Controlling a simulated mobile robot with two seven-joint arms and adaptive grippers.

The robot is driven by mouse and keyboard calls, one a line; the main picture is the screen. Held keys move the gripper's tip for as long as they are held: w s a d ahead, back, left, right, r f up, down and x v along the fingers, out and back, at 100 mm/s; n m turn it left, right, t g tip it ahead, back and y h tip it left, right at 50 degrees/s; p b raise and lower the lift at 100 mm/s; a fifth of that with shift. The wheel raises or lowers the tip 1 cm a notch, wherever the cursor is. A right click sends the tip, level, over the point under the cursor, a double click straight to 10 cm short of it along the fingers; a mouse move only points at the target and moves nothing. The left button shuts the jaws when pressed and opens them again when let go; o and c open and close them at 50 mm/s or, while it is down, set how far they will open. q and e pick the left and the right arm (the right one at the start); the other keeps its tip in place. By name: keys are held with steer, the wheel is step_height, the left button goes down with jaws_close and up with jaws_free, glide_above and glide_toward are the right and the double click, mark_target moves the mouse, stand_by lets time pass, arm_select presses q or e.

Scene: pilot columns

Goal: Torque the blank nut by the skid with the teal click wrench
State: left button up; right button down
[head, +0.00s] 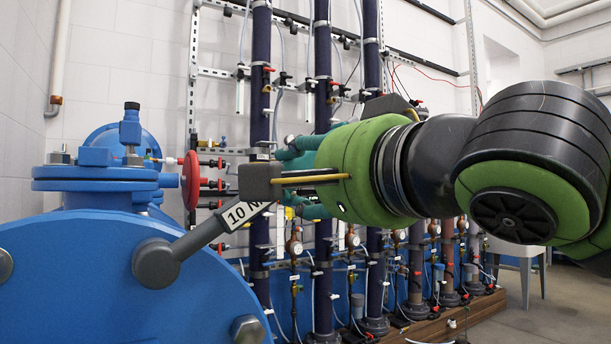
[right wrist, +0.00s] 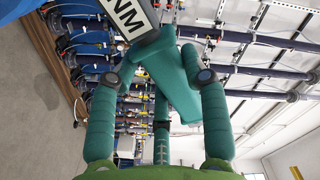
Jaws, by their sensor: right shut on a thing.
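The click wrench shows a white label (head: 243,214) reading "10 N", a grey shaft and a round dark grey head (head: 157,262). The head is over the face of the large blue flange (head: 85,290); any nut under it is hidden, and I cannot tell whether it is seated. My right gripper (head: 280,178) is shut on the wrench's handle end, up and right of the head. In the right wrist view the teal handle (right wrist: 178,82) lies between my teal fingers (right wrist: 160,75), with the "NM" label (right wrist: 128,15) beyond. My left gripper is out of view.
Other grey nuts (head: 248,329) sit on the flange's edge. A blue valve body (head: 95,180) and a red handwheel (head: 190,180) stand just behind. Dark vertical pipes (head: 324,120) with small valves stand at the back on a brown wooden base (head: 465,318). Floor is clear at lower right.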

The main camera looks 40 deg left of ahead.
steer(key=shift+w+f+b, duration=0.2)
steer(key=shift+f+b, duration=0.25)
steer(key=shift+r, duration=0.15)
steer(key=shift+s+r+p, duration=0.2)
steer(key=shift+r+p, duration=0.2)
steer(key=shift+p, duration=0.1)
steer(key=shift+d, duration=0.1)
steer(key=b+v, duration=0.1)
steer(key=v, duration=0.2)
stand_by(0.7)
